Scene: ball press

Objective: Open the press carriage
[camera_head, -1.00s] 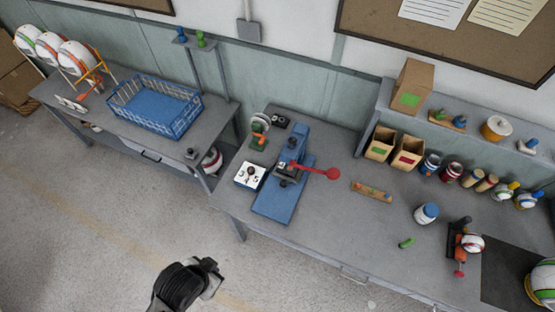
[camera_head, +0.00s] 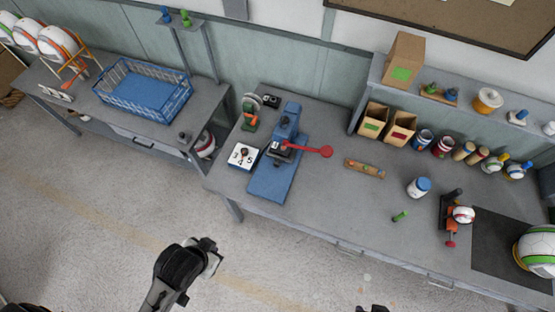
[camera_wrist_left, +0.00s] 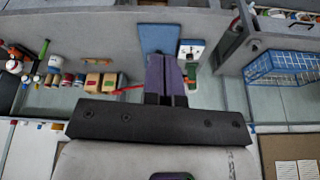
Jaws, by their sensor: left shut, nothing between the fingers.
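The blue press (camera_head: 285,130) stands on the left end of the long grey bench. Its blue base plate (camera_head: 272,184) reaches toward the bench's front edge, and a red lever (camera_head: 307,150) with a round knob points right. The carriage is too small to tell its position clearly. In the left wrist view the blue base plate (camera_wrist_left: 158,38) and red lever (camera_wrist_left: 128,88) appear beyond my fingers, which partly hide the press. My left gripper (camera_head: 214,250) is shut and empty, in front of the bench and apart from the press. A dark part at the bottom edge may be my right gripper (camera_head: 372,308), mostly cut off.
A numbered white block (camera_head: 243,156) sits left of the press, with a green-and-orange item (camera_head: 250,115) behind it. A wooden strip (camera_head: 365,168) and a blue-capped jar (camera_head: 418,187) lie right. A blue basket (camera_head: 146,90) is on the left bench. Floor in front is free.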

